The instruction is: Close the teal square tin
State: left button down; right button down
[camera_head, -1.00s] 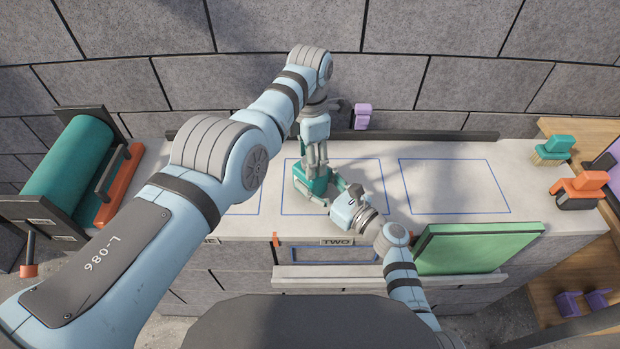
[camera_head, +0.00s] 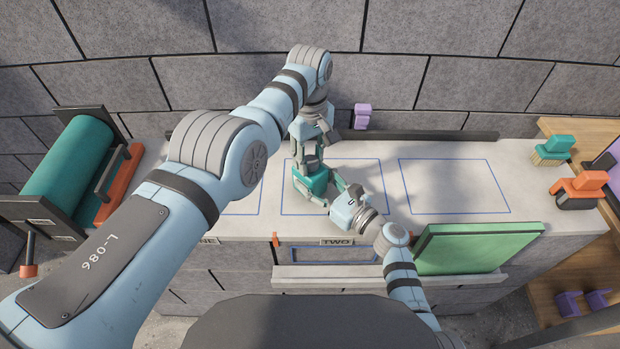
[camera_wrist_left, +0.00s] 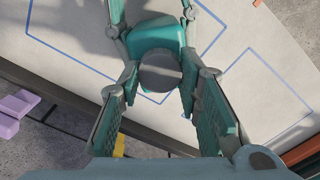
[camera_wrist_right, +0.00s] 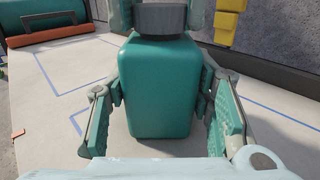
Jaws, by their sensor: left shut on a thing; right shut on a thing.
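The teal square tin (camera_head: 314,181) stands upright on the worktop inside the middle blue outline; its body fills the right wrist view (camera_wrist_right: 158,85). A round dark grey lid (camera_wrist_right: 160,19) sits at its top, and it also shows in the left wrist view (camera_wrist_left: 160,72). I cannot tell how tightly the lid is seated. My left gripper (camera_head: 309,164) comes from above with its fingers shut on the lid's sides. My right gripper (camera_head: 334,194) comes low from the front right and is shut on the sides of the tin's body.
A teal roller (camera_head: 75,160) in a dark frame stands at the left. A green panel (camera_head: 478,249) is at the front right. A purple object (camera_head: 362,116) is by the wall. A teal brush (camera_head: 554,149) and an orange object (camera_head: 582,188) are at the right. The right blue outline is empty.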

pick_arm(q)
jog(key=shift+s+m, duration=0.1)
jog(key=shift+m, duration=0.2)
pick_arm(e)
jog(key=shift+d+f, duration=0.1)
pick_arm(q)
jog(key=c, duration=1.2)
grip_release()
jog(key=shift+o, duration=0.2)
jog(key=shift+r, duration=2.2)
jog(key=shift+r, duration=0.1)
jog(key=shift+c, duration=0.4)
jog(key=r+n, duration=0.2)
jog(key=shift+w+d+r+n, duration=0.15)
jog(key=shift+w+r+n, duration=0.1)
jog(key=shift+w+n, duration=0.1)
jog(key=shift+s+r+n, duration=0.1)
jog(key=shift+r+n, duration=0.2)
jog(key=shift+n, duration=0.85)
jog(key=shift+s+r+n, duration=0.1)
jog(key=shift+s+n, duration=0.1)
jog(key=shift+n, duration=1)
